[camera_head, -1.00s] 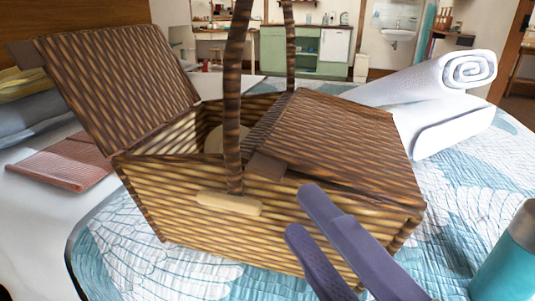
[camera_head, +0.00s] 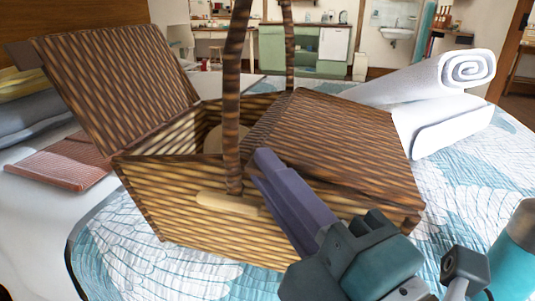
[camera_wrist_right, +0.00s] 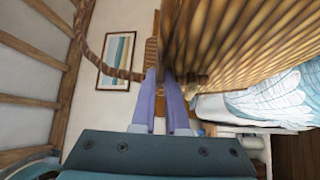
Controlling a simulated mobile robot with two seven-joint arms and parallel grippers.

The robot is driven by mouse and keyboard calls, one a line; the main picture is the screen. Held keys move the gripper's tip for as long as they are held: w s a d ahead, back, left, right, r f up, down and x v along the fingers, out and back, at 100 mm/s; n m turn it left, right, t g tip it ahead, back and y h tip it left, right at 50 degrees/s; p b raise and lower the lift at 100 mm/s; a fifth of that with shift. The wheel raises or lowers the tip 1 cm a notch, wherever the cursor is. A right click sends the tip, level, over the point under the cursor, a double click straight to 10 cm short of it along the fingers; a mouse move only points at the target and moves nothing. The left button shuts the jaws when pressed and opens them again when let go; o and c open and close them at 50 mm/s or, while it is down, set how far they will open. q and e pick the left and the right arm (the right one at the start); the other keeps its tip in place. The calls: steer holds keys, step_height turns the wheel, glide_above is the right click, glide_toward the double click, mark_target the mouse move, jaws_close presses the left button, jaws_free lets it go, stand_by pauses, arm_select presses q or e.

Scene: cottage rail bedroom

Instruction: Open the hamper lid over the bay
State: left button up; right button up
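The wicker hamper (camera_head: 180,205) stands on the bed with its tall handle (camera_head: 233,95) upright. Its left lid (camera_head: 120,90) is raised and leans back to the left, so that bay is open. Its right lid (camera_head: 330,135) lies low over the other bay, slightly tilted. My right gripper (camera_head: 263,165) is at the inner front corner of the right lid and hides the lid's tab. In the right wrist view, the gripper (camera_wrist_right: 160,75) shows a narrow gap between its fingers, with wicker (camera_wrist_right: 240,40) close beside them. Contact is unclear. My left gripper is out of view.
A rolled white towel or mat (camera_head: 440,80) lies behind the hamper at right. A pink folded cloth (camera_head: 60,165) and pillows (camera_head: 30,115) lie at left.

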jaws_close()
stand_by(0.4)
steer(key=shift+d, duration=0.1)
stand_by(0.6)
